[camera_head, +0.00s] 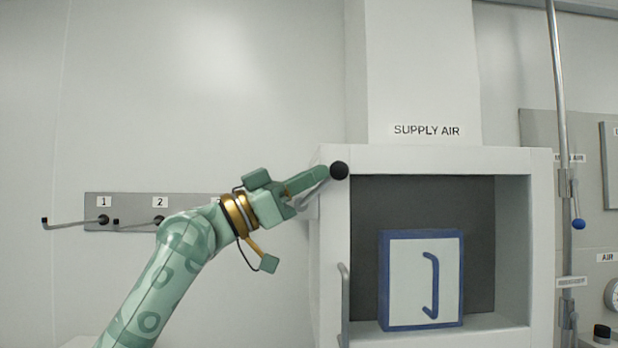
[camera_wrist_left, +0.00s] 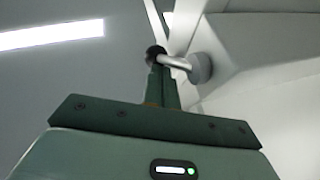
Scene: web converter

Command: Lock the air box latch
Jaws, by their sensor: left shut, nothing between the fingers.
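The white air box (camera_head: 540,240) stands below the "SUPPLY AIR" label, and its front opening shows a dark interior. The latch, a grey lever with a black ball knob (camera_head: 340,170), is at the box's upper left front corner. In the left wrist view the knob (camera_wrist_left: 155,53) sits on a metal rod leading to a round grey pivot (camera_wrist_left: 200,68). My left gripper (camera_head: 322,174) is shut and empty, its fingertips right at the knob and lever. In the wrist view its fingers (camera_wrist_left: 161,75) overlap the knob's lower edge; I cannot tell whether they touch. My right gripper is out of view.
A blue-framed white panel (camera_head: 396,275) with a blue handle stands inside the box. A grey bar handle (camera_head: 344,300) is on the box's left front. Numbered hooks (camera_head: 130,212) stick out from the left wall. A vertical pipe (camera_head: 561,120) with a blue-knobbed lever stands at right.

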